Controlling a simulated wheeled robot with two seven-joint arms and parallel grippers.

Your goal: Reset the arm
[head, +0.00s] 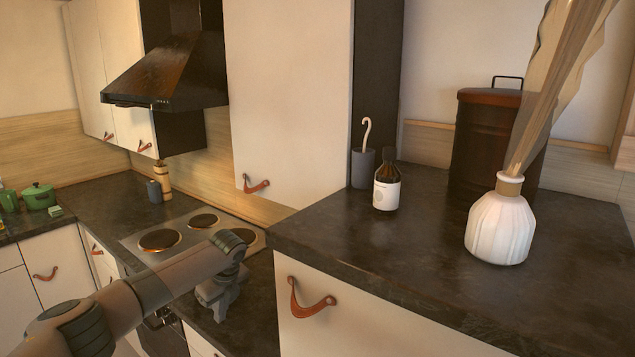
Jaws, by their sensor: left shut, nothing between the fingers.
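My left arm comes in from the lower left of the head view and reaches toward the middle. My left gripper (220,308) is at its end, pointing down, shut and empty. It is over the lower dark counter, right of the stove and left of the taller cabinet's front. I cannot tell whether it touches the counter. My right gripper is not in view.
A taller cabinet with a leather pull (310,300) stands close right. Its dark top (400,270) holds a brown bottle (386,182), a white vase (500,225) and a dark canister (482,140). A stove (180,238) lies left, under a hood (170,75).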

